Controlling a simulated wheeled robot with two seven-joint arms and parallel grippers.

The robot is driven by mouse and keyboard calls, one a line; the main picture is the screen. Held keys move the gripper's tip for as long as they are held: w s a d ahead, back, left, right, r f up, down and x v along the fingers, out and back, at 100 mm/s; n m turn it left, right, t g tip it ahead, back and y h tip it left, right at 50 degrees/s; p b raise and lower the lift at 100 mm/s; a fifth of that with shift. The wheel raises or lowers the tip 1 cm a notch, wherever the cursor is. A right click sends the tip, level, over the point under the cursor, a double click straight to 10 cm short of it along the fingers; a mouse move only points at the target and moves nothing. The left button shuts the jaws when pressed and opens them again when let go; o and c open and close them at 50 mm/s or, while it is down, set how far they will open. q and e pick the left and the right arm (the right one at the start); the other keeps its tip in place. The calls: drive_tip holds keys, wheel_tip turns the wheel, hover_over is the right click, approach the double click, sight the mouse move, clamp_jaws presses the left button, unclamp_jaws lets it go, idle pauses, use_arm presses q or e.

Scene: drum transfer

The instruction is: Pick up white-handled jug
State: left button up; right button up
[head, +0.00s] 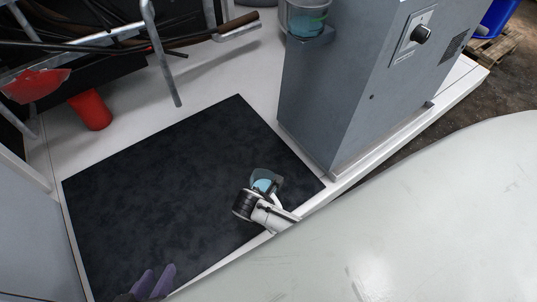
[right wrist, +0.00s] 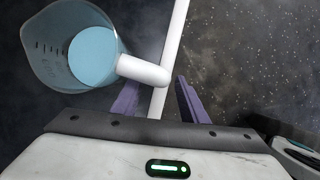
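The jug is clear, with measuring marks, blue contents and a white handle. In the head view the jug (head: 262,184) is over the right part of the dark mat (head: 150,190). My right arm partly covers it and hides my right gripper. In the right wrist view the jug (right wrist: 60,45) is at upper left, its white handle (right wrist: 145,71) pointing right. My right gripper (right wrist: 158,82) has purple fingers standing apart. The handle's end shows between the fingertips; contact is not visible. My left gripper (head: 153,278) is open and empty at the head view's bottom left.
A grey cabinet (head: 335,90) with a black knob stands behind the mat on the right. Another container with blue contents (head: 306,20) is on its left side. A red cup (head: 91,110) and metal pipes are at upper left. The mat's left part is clear.

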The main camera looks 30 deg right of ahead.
drive_tip(key=shift+w+d+f, duration=0.1)
drive_tip(key=shift+d+f, duration=0.1)
drive_tip(key=shift+f, duration=0.25)
clamp_jaws()
drive_tip(key=shift+r, duration=0.1)
drive_tip(key=shift+r, duration=0.1)
